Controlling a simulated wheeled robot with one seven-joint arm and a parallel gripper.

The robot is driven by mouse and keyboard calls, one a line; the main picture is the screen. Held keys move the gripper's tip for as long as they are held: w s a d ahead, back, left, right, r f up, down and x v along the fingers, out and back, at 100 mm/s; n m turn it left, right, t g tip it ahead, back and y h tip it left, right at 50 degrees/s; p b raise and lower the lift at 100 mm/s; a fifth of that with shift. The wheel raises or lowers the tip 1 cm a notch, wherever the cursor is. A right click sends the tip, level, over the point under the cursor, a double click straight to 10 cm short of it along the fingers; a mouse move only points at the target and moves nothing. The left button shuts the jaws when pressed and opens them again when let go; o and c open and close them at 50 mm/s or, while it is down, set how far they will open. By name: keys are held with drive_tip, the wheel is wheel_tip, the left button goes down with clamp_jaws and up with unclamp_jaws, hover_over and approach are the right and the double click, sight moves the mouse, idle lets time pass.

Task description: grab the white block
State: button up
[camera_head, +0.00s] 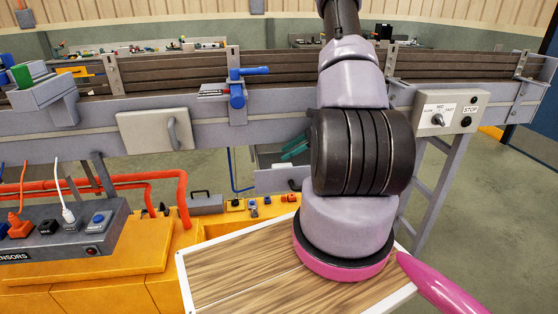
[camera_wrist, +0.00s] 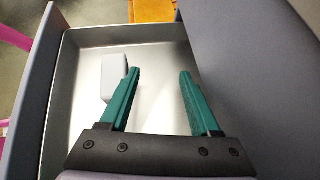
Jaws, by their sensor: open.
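The white block (camera_wrist: 114,76) lies in an open metal drawer (camera_wrist: 90,38), near the drawer's left side in the wrist view. My gripper (camera_wrist: 160,73) is open, with its two teal fingers reaching over the drawer and nothing between them. The block is just left of the left finger, which overlaps its right edge; I cannot tell if they touch. In the head view, part of my gripper (camera_head: 295,149) shows beside my arm, above the drawer (camera_head: 272,180) under the conveyor.
The grey conveyor (camera_head: 215,135) runs across the head view above the drawer. A control box with a knob and stop button (camera_head: 447,111) is at right. A wood-topped board with a white rim (camera_head: 187,290) is in front. Orange cables (camera_head: 150,178) hang at left.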

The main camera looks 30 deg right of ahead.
drive_tip(key=shift+x, duration=1.3)
clamp_jaws()
unclamp_jaws()
idle(0.3)
drive_tip(key=shift+d+r, duration=0.1)
